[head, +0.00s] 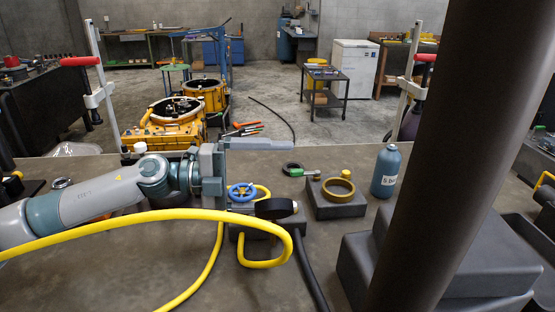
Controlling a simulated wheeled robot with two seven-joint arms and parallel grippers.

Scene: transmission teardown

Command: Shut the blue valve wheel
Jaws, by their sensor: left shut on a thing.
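My left gripper (232,177) comes in from the left. Its grey body is at the wheel's left and upper side, with a pale grey part reaching right above the wheel. It is shut on what looks like the wheel. The exact contact is hidden by the gripper body. The wheel's face and spokes show. My right gripper is not in view.
A thick yellow hose (160,217) crosses in front of my left arm. A block with a brass ring (338,187) and a blue bottle (386,171) stand farther right.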

